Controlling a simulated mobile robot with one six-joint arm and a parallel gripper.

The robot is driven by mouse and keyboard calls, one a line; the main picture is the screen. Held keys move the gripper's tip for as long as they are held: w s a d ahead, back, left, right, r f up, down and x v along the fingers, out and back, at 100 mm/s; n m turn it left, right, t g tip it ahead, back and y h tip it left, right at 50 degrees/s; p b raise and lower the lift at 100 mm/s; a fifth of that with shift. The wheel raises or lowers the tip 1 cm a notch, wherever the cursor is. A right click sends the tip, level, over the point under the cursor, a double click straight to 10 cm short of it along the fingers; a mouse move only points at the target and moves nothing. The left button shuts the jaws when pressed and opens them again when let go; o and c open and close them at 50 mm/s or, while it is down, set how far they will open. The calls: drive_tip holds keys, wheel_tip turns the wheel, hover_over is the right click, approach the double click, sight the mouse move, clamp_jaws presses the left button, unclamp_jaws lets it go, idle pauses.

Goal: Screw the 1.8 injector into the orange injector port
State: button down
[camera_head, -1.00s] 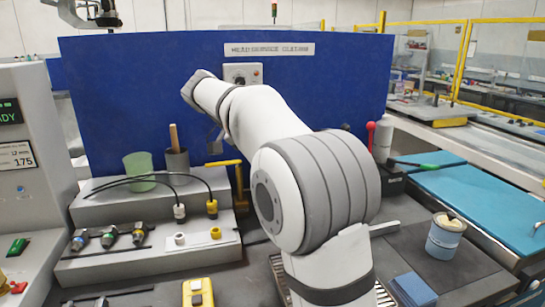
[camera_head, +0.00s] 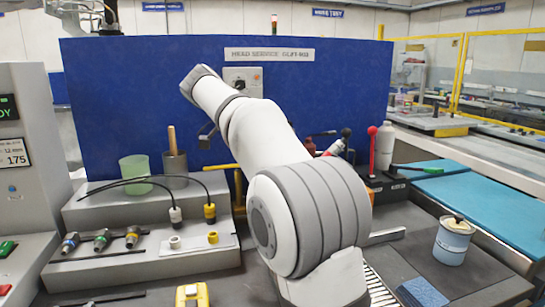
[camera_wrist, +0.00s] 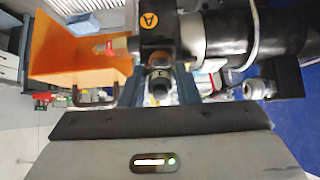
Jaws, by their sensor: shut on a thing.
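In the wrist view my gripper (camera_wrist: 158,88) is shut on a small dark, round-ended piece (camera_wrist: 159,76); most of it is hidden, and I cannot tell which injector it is. Just beyond it is a black block (camera_wrist: 157,28) with an orange round "A" label, joined to a black cylinder with a pale band (camera_wrist: 253,32). I cannot tell whether the held piece touches the block. In the head view, injectors with blue (camera_head: 70,243), green (camera_head: 103,240) and yellow-orange (camera_head: 132,236) marks lie on the grey rack at left. My gripper is hidden there. The orange port cannot be made out for certain.
An orange bin-like part (camera_wrist: 75,48) is left of the block in the wrist view. In the head view a blue panel (camera_head: 120,100) stands behind my arm. Cups, cabled connectors and a display cabinet (camera_head: 20,170) are at left; a red-knobbed lever (camera_head: 371,150) and can (camera_head: 453,241) at right.

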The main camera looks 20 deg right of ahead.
drive_tip(key=c, duration=1)
unclamp_jaws()
drive_tip(key=shift+c, duration=1.4)
drive_tip(key=shift+r+p, duration=0.15)
drive_tip(key=shift+p, duration=0.4)
drive_tip(key=n+p, duration=0.5)
drive_tip(key=n, duration=0.1)
drive_tip(key=n+p, duration=0.4)
drive_tip(key=shift+n+p, duration=0.3)
drive_tip(key=shift+n, duration=0.1)
drive_tip(key=shift+n+p, duration=0.35)
drive_tip(key=shift+n, duration=0.15)
